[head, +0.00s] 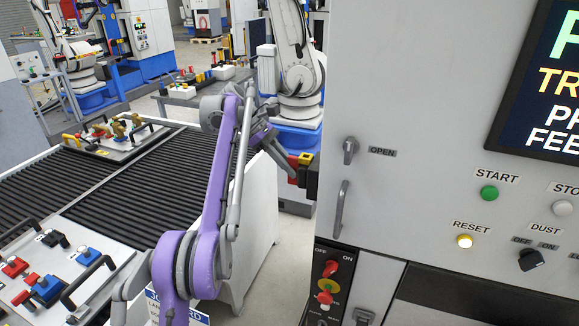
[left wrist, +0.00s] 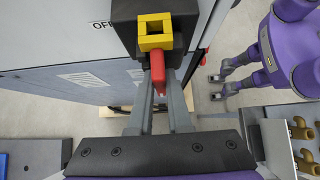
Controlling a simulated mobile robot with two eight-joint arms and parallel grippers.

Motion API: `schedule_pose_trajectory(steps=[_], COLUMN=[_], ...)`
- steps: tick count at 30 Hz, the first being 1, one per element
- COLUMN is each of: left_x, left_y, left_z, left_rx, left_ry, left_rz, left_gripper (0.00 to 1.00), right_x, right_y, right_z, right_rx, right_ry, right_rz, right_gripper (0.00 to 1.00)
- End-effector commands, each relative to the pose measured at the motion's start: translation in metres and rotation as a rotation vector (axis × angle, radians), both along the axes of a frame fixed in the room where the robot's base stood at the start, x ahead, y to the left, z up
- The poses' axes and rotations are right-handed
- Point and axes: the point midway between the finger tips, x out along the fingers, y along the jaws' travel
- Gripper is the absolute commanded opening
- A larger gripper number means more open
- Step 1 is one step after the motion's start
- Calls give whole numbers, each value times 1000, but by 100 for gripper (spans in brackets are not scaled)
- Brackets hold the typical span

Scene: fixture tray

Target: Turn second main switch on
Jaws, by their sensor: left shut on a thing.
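The main switch has a red handle (left wrist: 158,70) on a yellow base (left wrist: 155,32), set on a black box (left wrist: 190,12). In the head view its yellow base (head: 305,158) shows at the left edge of the grey cabinet. My left gripper (left wrist: 162,100) is shut on the red handle, with one grey finger on each side of it. In the head view the left gripper (head: 283,163) reaches the switch from the left, and its tips are partly hidden. The printed label beside the switch is cut off in the left wrist view.
The grey cabinet (head: 420,200) fills the right, with a lower panel of red knobs (head: 330,269), a START button (head: 489,193) and a lit RESET button (head: 464,241). A ribbed conveyor (head: 95,188) with fixture trays lies left. Another robot arm (head: 300,70) stands behind.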

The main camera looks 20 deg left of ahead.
Motion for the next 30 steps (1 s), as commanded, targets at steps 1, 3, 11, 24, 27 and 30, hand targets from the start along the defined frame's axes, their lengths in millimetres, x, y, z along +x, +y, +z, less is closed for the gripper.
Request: schedule_pose_trajectory(steps=[1,3,11,24,27,30], left_x=[0,0,0,-1,-1,-3], left_y=[0,0,0,0,0,0], left_z=[0,0,0,0,0,0], left_rx=[0,0,0,1,3,6], left_ry=[1,1,0,-13,-45,-104], left_rz=[0,0,0,0,0,1], left_gripper=[0,0,46,46,46,46], right_x=[0,0,0,0,0,0], right_y=[0,0,0,0,0,0], right_z=[0,0,0,0,0,0], right_rx=[0,0,0,0,0,0], right_ry=[0,0,0,0,0,0], right_rz=[0,0,0,0,0,0], right_gripper=[47,47,47,47,47,47])
